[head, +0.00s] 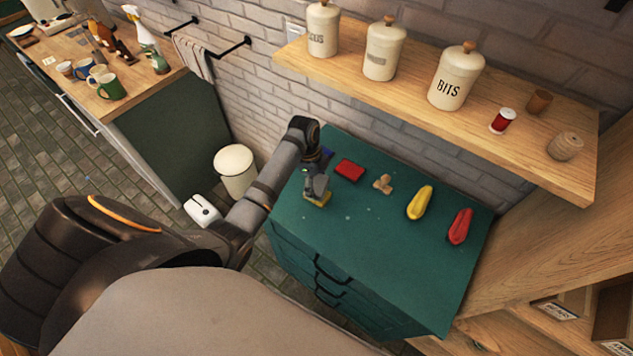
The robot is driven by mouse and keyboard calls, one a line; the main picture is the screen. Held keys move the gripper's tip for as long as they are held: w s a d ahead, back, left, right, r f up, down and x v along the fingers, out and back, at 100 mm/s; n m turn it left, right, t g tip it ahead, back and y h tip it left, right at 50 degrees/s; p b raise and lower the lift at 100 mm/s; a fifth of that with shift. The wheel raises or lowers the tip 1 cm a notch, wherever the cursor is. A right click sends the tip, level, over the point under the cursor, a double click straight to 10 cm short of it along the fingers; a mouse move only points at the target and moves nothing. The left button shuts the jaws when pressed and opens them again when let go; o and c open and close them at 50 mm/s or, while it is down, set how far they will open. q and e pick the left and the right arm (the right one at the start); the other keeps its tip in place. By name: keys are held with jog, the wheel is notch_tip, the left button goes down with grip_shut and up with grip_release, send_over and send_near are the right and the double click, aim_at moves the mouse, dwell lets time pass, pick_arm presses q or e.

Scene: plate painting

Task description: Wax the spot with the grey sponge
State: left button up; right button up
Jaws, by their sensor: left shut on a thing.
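My left gripper (316,186) is over the left part of the green cabinet top (360,240), pointing down. It is shut on a small block (318,202) with a yellow lower edge, at or just above the surface. The gripper hides most of the block, so I cannot tell if it is the grey sponge. Small pale marks (347,217) show on the green top to the right of the gripper; I cannot tell which is the spot. My right gripper is not in view.
On the green top are a red block (349,170), a small tan object (383,183), a yellow oblong object (420,203) and a red one (461,226). A blue thing (327,154) is partly hidden behind my gripper. A wooden shelf (560,110) overhangs behind. The front middle is clear.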

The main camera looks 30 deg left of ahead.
aim_at(320, 184)
pick_arm(q)
notch_tip(320, 184, up, 3)
jog(key=shift+f+p, duration=0.1)
jog(key=shift+p, duration=1.1)
jog(key=shift+r, duration=1)
jog(key=shift+d+f+b, duration=0.15)
jog(key=shift+f+b, duration=0.1)
jog(key=shift+b, duration=0.3)
jog(key=d+n+b, duration=0.1)
jog(key=n+b, duration=0.1)
jog(key=d+f+n+b, duration=0.1)
jog(key=n+b, duration=0.1)
jog(key=d+f+n+t+b, duration=0.1)
jog(key=n+b, duration=0.1)
jog(key=shift+d+f, duration=0.15)
jog(key=d+n+b, duration=0.1)
jog(key=n+b, duration=0.1)
jog(key=n, duration=0.1)
jog(key=s+n+y+b, duration=0.1)
jog(key=n+b, duration=0.1)
jog(key=n, duration=0.1)
jog(key=d+n+b, duration=0.1)
jog(key=n+b, duration=0.1)
jog(key=n, duration=0.2)
jog(key=shift+s+d+r+t+y, duration=0.25)
jog(key=shift+d+r+t+y, duration=0.05)
jog(key=shift+r+y, duration=0.1)
